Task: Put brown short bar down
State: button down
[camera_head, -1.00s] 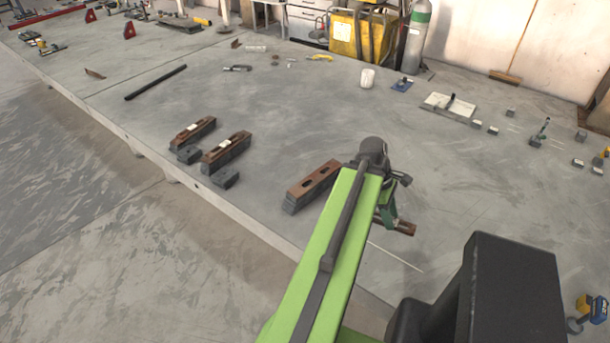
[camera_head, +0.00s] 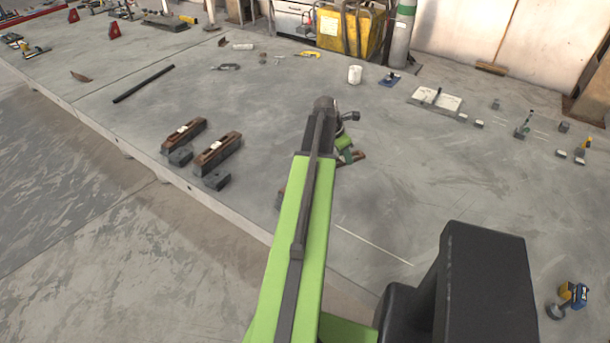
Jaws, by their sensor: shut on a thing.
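The brown short bar (camera_head: 354,159) shows just right of my arm's end, above the grey slab. My gripper (camera_head: 344,152) is shut on it; the jaws are mostly hidden behind the green wrist. Two other brown bars with slots lie on dark blocks at the left, one (camera_head: 185,134) farther back and one (camera_head: 218,153) nearer. My gripper is to the right of both. Another block (camera_head: 280,198) is almost wholly hidden by my arm, and only a dark edge shows. I cannot tell how high the held bar is above the slab.
Small dark blocks (camera_head: 217,180) sit by the two left bars. A long black rod (camera_head: 144,84) lies farther back left. A white cup (camera_head: 355,75) and a white tray (camera_head: 436,99) stand at the back.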

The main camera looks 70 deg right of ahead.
jog(key=w+d+r+n+t+h, duration=0.15)
jog(key=w+d+n, duration=0.25)
jog(key=w+d, duration=0.4)
jog(key=shift+y, duration=0.35)
jog(key=w+a+f+b, duration=0.2)
jog(key=a, duration=0.1)
jog(key=w+a+f+b, duration=0.2)
jog(key=a, duration=0.2)
jog(key=w+a+f+b, duration=0.1)
jog(key=a+f+b, duration=0.1)
jog(key=a+f, duration=0.1)
jog(key=shift+w+a, duration=0.4)
jog(key=shift+a, duration=0.2)
jog(key=shift+w+a, duration=0.2)
jog(key=shift+a, duration=0.05)
notch_tip(320, 180, down, 4)
jog(key=b, duration=0.4)
jog(key=shift+f+b, duration=0.2)
jog(key=shift+b, duration=0.1)
jog(key=c, duration=0.9)
grip_release()
jog(key=shift+r, duration=0.1)
jog(key=shift+r, duration=0.1)
jog(key=p+v, duration=1.1)
jog(key=v, duration=0.1)
jog(key=shift+w, duration=0.1)
